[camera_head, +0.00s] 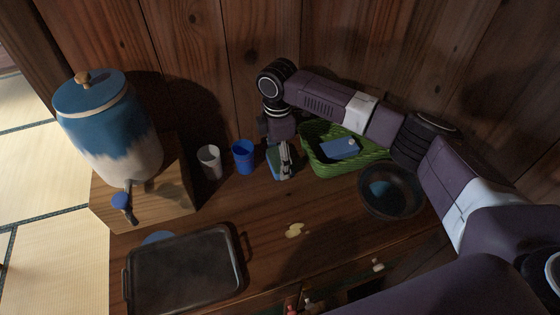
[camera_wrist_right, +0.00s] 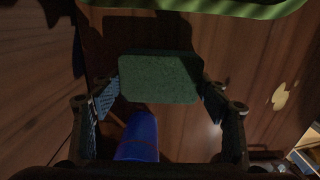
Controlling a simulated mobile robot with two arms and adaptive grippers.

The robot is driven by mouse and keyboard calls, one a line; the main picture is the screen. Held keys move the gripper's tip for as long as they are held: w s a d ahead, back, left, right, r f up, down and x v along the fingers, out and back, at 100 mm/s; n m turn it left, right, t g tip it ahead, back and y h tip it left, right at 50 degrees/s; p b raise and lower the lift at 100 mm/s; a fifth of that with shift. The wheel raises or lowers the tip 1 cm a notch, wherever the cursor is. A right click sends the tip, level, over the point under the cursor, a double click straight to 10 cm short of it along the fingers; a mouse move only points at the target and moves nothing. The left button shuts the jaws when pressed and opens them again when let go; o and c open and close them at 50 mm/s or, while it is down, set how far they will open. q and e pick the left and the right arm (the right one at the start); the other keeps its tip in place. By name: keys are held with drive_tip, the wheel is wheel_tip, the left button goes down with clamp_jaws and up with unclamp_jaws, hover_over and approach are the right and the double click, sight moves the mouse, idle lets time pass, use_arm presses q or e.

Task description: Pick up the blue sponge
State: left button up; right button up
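My right gripper (camera_head: 284,160) points down above the wooden counter, left of the green basket. The sponge (camera_head: 274,162) sits between its fingers, showing a blue-teal side in the head view. In the right wrist view, the sponge (camera_wrist_right: 160,78) shows a dark green rectangular face. The two fingertips (camera_wrist_right: 160,88) meet its left and right edges, so the gripper looks shut on it. Whether the sponge still touches the counter is hard to tell. My left gripper is in neither view.
A green basket (camera_head: 318,168) holding a blue item (camera_head: 340,148) stands right of the gripper. A blue cup (camera_head: 243,157) and a white cup (camera_head: 209,162) stand close on the left. A dark bowl (camera_head: 390,205), a tray (camera_head: 190,275) and a drink dispenser (camera_head: 105,120) are around.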

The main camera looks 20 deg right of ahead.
sight(278, 158)
drive_tip(key=shift+c, duration=0.5)
drive_tip(key=shift+r, duration=0.5)
wheel_tip(278, 158, up, 19)
drive_tip(key=shift+b, duration=0.4)
drive_tip(key=shift+o, duration=0.4)
